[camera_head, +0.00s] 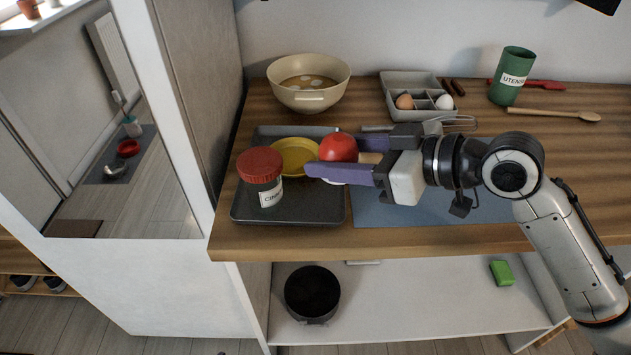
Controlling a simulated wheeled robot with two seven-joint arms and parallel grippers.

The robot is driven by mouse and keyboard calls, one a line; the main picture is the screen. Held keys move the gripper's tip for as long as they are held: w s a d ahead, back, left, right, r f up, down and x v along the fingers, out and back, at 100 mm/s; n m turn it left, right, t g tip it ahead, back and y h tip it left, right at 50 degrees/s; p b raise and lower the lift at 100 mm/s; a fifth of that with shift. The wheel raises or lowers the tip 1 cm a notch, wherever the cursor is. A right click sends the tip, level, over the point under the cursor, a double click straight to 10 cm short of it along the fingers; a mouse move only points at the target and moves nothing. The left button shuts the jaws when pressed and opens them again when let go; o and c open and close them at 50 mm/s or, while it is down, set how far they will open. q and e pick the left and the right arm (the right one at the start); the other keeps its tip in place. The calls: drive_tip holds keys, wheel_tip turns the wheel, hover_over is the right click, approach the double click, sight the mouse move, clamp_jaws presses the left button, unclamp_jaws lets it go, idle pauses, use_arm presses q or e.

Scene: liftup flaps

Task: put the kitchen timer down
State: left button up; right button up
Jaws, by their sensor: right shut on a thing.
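The kitchen timer (337,146) is red and round like a tomato, with a small knob on top. It looks upright, and a bit of a white part shows below the near finger. My right gripper (334,160) reaches in from the right and is shut on the timer, with a purple finger across its near side. The timer is over the right part of a dark grey tray (290,211). The finger hides its lower part, so I cannot tell whether it touches the tray. My left gripper is not in view.
In the tray stand a red-lidded jar (262,178) and a yellow dish (296,156). A blue-grey mat (430,210) lies right of it. Behind are a cream bowl (308,82), an egg box (412,82), a whisk (455,122) and a green utensil pot (512,75).

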sight(316, 201)
drive_tip(key=shift+a+r, duration=0.15)
drive_tip(key=shift+a, duration=0.95)
drive_tip(key=shift+a+f, duration=0.2)
drive_tip(key=shift+f, duration=0.4)
drive_tip(key=shift+a+f, duration=0.15)
drive_tip(key=shift+f, duration=0.45)
drive_tip(key=shift+d+f, duration=0.1)
drive_tip(key=shift+f, duration=0.75)
drive_tip(key=f, duration=0.3)
drive_tip(key=shift+a+f+b, duration=0.15)
drive_tip(key=shift+a+b, duration=0.05)
drive_tip(key=shift+b, duration=0.15)
drive_tip(key=o, duration=1.1)
drive_tip(key=shift+c, duration=0.2)
drive_tip(key=v, duration=1)
drive_tip(key=shift+s+d, duration=0.15)
drive_tip(key=shift+d, duration=0.15)
drive_tip(key=shift+v, duration=0.75)
